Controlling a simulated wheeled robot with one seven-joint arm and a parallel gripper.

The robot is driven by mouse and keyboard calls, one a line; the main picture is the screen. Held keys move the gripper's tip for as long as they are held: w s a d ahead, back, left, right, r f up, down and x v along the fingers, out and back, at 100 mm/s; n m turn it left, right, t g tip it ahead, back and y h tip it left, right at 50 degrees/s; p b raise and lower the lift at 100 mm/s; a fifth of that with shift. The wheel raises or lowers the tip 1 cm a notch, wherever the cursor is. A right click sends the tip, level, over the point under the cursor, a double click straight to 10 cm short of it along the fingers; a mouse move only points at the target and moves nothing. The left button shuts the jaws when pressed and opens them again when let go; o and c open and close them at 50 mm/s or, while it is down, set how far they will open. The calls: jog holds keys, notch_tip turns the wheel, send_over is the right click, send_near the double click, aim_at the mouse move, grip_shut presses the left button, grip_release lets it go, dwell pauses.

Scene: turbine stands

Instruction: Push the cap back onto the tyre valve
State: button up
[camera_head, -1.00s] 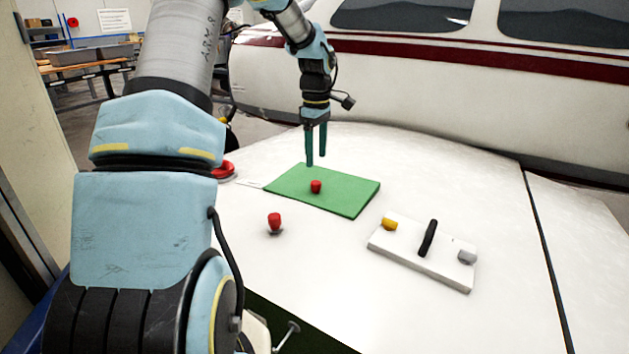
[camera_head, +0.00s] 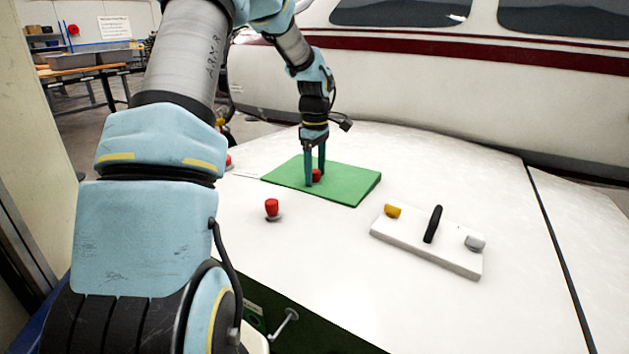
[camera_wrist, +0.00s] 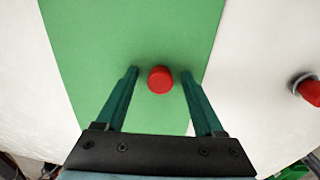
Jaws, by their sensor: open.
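A small red cap (camera_head: 316,176) sits on the green mat (camera_head: 345,185). My gripper (camera_head: 314,180) is open and lowered over it, with one finger on each side. In the wrist view the cap (camera_wrist: 160,80) shows between the two fingertips (camera_wrist: 160,72), with a gap on either side. A second red cap-like piece (camera_head: 271,207) stands on a small grey base on the white surface, left of and nearer than the mat. It also shows at the right edge of the wrist view (camera_wrist: 309,90). I cannot make out a bare tyre valve.
A white block (camera_head: 420,248) at right carries a yellow piece (camera_head: 392,211), a black upright bar (camera_head: 432,224) and a grey knob (camera_head: 475,242). A red object (camera_head: 228,161) is partly hidden behind my arm. The white surface (camera_head: 340,270) between is clear.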

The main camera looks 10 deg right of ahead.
aim_at(315, 171)
jog(key=shift+c, duration=0.2)
dwell(0.6)
grip_shut()
dwell(1.0)
jog(key=shift+r+p, duration=2.95)
jog(key=shift+r, duration=1.15)
jog(key=shift+f, duration=0.1)
